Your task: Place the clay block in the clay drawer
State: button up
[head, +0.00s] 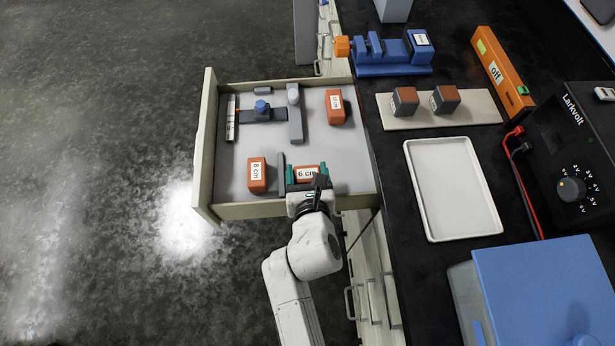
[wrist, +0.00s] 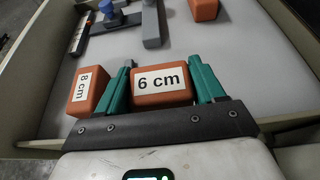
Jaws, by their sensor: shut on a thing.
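The orange clay block labelled "6 cm" (head: 306,173) is inside the open drawer (head: 350,176), near its front-right wall in the head view. My gripper (head: 307,167) is shut on it. In the wrist view the block (wrist: 161,84) sits between the two green fingers, its label facing the camera. I cannot tell whether its underside touches the drawer floor. The orange block labelled "8 cm" (head: 257,174) lies in the drawer left of my gripper. A third orange block (head: 335,106) lies at the back of the drawer, its label too small to read surely.
The drawer also holds a grey and blue caliper-like tool (head: 263,111) and a grey bar (head: 295,120). On the bench are a blue vise (head: 390,55), two brown-topped blocks on a pale board (head: 390,118), an empty white tray (head: 455,190) and a blue-lidded box (head: 540,280).

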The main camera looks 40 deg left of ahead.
aim_at(307, 178)
jog(key=shift+w+a+f, duration=0.25)
jog(key=shift+w+f, duration=0.05)
jog(key=shift+f, duration=0.15)
jog(key=shift+f+b, duration=0.8)
jog(key=shift+f, duration=0.55)
jog(key=shift+f, duration=0.2)
jog(key=o, duration=0.9)
jog(key=shift+s, duration=0.1)
jog(key=shift+r, duration=0.2)
jog(key=p+v, duration=0.2)
jog(key=v, duration=1)
